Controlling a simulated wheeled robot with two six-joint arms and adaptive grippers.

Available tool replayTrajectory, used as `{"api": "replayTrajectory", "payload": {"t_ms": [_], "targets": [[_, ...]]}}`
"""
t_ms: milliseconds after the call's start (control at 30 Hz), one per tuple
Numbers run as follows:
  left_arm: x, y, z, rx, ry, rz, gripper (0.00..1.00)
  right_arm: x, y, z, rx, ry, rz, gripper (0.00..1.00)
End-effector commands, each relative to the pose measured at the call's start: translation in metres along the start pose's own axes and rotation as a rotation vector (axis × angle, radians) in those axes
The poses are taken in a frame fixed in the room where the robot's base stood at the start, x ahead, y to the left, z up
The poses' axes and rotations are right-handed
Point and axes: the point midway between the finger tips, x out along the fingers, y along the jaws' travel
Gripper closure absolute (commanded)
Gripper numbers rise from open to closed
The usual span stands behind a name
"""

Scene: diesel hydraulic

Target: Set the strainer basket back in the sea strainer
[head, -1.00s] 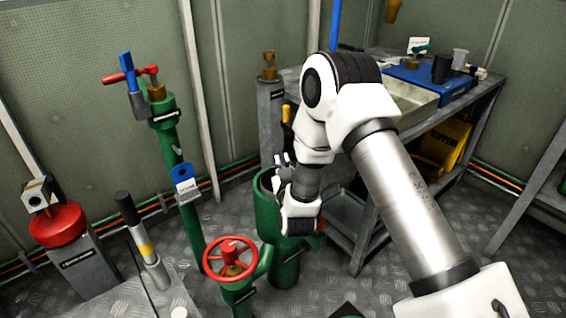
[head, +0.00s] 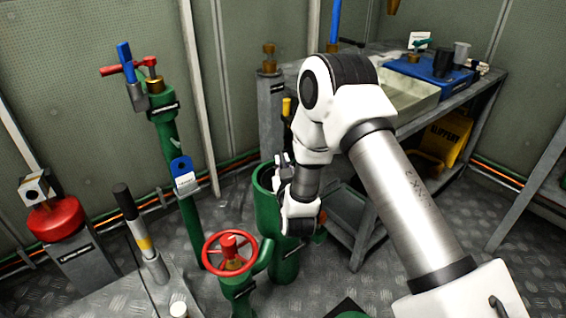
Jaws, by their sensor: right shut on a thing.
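The sea strainer (head: 266,212) is a green upright cylinder with an open top, in the middle of the head view. My right gripper (head: 281,172) is at its mouth, over the right side of the rim, and covers part of the opening. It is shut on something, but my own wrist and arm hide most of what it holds. The strainer basket cannot be made out clearly; the inside of the strainer shows only as a dark strip. My left gripper is not in the view.
A red handwheel valve (head: 230,252) stands just front left of the strainer. A green pipe with a blue-handled valve (head: 163,100) rises behind it to the left. A grey bench (head: 490,92) with a tray (head: 418,112) and a blue mat (head: 462,84) stands at right.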

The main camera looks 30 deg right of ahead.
Motion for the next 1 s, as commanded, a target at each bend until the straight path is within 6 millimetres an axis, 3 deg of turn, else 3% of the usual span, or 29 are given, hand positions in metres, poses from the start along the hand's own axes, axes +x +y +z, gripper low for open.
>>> {"api": "replayTrajectory", "payload": {"t_ms": [767, 867, 900, 1000], "targets": [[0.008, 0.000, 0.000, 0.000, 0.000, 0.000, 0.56, 0.000, -0.003, 0.012, 0.000, 0.002, 0.000, 1.00], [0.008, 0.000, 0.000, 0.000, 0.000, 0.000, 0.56, 0.000, -0.003, 0.012, 0.000, 0.002, 0.000, 0.66], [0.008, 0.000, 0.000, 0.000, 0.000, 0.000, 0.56, 0.000, -0.003, 0.012, 0.000, 0.002, 0.000, 0.61], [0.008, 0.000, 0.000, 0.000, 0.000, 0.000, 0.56, 0.000, -0.003, 0.012, 0.000, 0.001, 0.000, 0.61]]}}
